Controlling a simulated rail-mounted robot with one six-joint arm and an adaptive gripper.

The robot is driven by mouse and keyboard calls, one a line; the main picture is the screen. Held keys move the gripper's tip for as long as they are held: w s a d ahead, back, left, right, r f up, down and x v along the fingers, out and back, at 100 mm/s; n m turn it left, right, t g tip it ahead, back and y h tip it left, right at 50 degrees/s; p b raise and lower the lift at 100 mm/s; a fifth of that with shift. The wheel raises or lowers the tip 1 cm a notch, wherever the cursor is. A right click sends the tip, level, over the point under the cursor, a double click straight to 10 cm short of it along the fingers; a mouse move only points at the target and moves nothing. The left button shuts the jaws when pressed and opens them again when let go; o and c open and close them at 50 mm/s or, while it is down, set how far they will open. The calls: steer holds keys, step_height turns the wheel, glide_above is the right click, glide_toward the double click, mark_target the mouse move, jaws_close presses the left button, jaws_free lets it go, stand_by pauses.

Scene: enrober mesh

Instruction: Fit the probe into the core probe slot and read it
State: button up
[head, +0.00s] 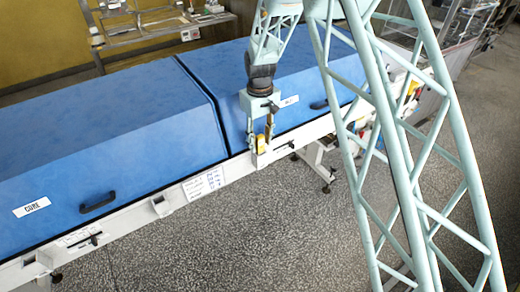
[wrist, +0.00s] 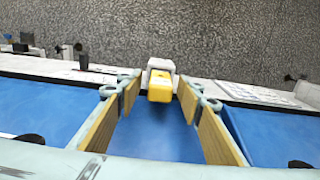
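A yellow probe (wrist: 160,88) sits in a small white holder (wrist: 160,65) on the white side rail; in the head view the yellow piece (head: 261,142) shows just below my gripper. My gripper (head: 262,132) points down over the rail's outer edge. In the wrist view my gripper (wrist: 158,95) is open, with its tan-padded fingers apart. The probe lies between the fingertips or just beyond them, with visible gaps on both sides. A label reading CORE or CURE (head: 31,207) is on the left blue hood; I cannot make out a slot there.
Two long blue hoods, left (head: 110,135) and right (head: 290,85), stand close behind my gripper. The white rail (head: 235,170) carries small black levers and a paper with writing (head: 203,183). The speckled floor (head: 240,235) in front is clear.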

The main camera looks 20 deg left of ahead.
stand_by(0.5)
steer(key=c, duration=1.1)
steer(key=shift+o, duration=0.2)
steer(key=shift+r, duration=0.1)
steer(key=shift+r+b, duration=0.35)
steer(key=shift+r, duration=4.55)
